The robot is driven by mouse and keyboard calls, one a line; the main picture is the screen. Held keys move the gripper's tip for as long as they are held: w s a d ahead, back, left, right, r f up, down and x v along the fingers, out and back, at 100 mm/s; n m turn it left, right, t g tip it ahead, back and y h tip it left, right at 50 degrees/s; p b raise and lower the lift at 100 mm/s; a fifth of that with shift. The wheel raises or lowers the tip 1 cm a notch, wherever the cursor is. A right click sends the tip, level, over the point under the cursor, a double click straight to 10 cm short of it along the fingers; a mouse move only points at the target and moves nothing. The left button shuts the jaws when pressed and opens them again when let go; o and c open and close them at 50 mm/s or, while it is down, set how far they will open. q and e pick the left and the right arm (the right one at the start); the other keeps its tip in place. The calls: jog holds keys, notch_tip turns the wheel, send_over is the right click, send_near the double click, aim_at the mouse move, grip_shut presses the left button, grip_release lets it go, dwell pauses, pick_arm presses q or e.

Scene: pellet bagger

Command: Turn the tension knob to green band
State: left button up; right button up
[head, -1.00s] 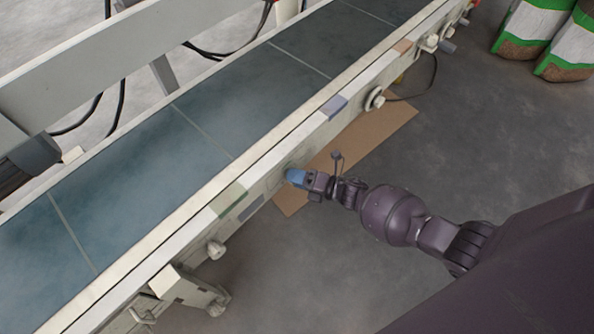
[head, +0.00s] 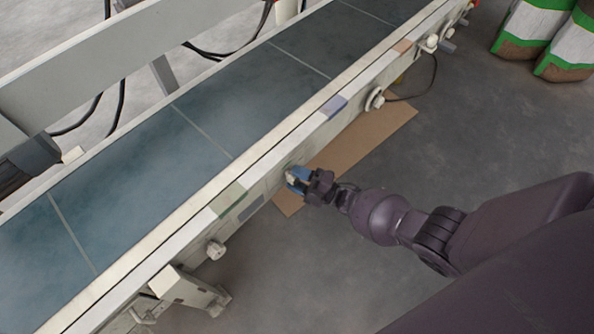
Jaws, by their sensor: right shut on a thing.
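My right gripper (head: 298,180) reaches in from the right to the conveyor's near side rail. Its blue fingertips are shut on the tension knob (head: 291,180), a small pale part at the rail that they mostly cover. The scale around the knob and its green band cannot be made out at this size, so the knob's setting cannot be read. My left gripper is not in view.
The conveyor belt (head: 140,165) runs diagonally behind the rail. Other pale knobs stick out of the rail, one lower left (head: 215,250) and one upper right (head: 375,99). Cardboard (head: 355,150) lies on the floor below. Green-and-white sacks (head: 535,28) stand at top right.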

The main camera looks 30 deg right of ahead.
jog(key=shift+m, duration=0.3)
jog(key=o, duration=0.9)
jog(key=v, duration=1)
jog(key=shift+s+d+f, duration=0.1)
jog(key=shift+s+d, duration=0.05)
jog(key=shift+s, duration=0.2)
